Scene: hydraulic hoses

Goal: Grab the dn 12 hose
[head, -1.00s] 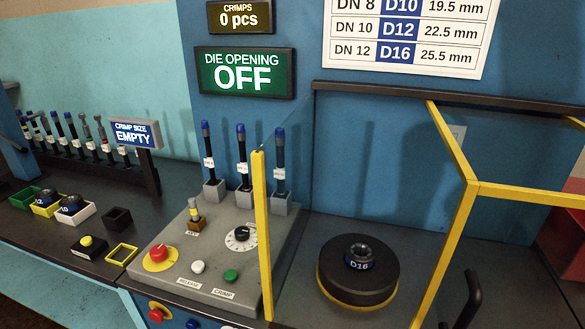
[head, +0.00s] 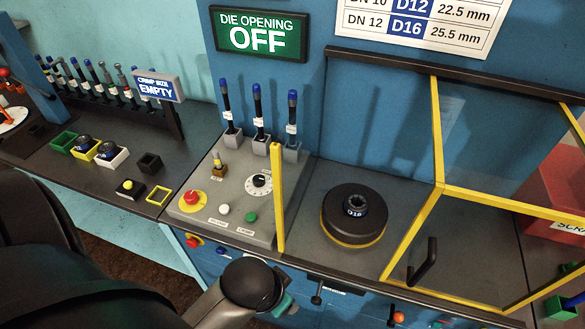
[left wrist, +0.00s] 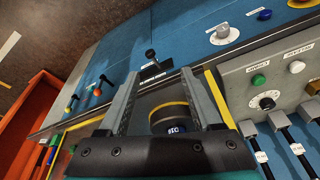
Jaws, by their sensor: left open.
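Three black hoses with blue ends stand upright in grey holders at the back of the control panel: a left one (head: 226,105), a middle one (head: 258,112) and a right one (head: 291,115). Their white tags are too small to read, so I cannot tell which is DN 12. In the left wrist view, hoses (left wrist: 295,140) show at the lower right, outside the jaws. My left gripper (left wrist: 160,88) is open and empty there, with the round D16 die unit (left wrist: 170,115) seen beyond its fingers. In the head view my left arm covers the lower left; its fingertips are not clear. My right gripper is not in view.
A yellow post (head: 278,195) stands right of the control panel (head: 215,200). The die unit (head: 352,225) and a yellow-framed guard (head: 415,235) are further right. At left are a hose rack (head: 172,120), small coloured boxes (head: 64,142) and the "EMPTY" sign (head: 158,88).

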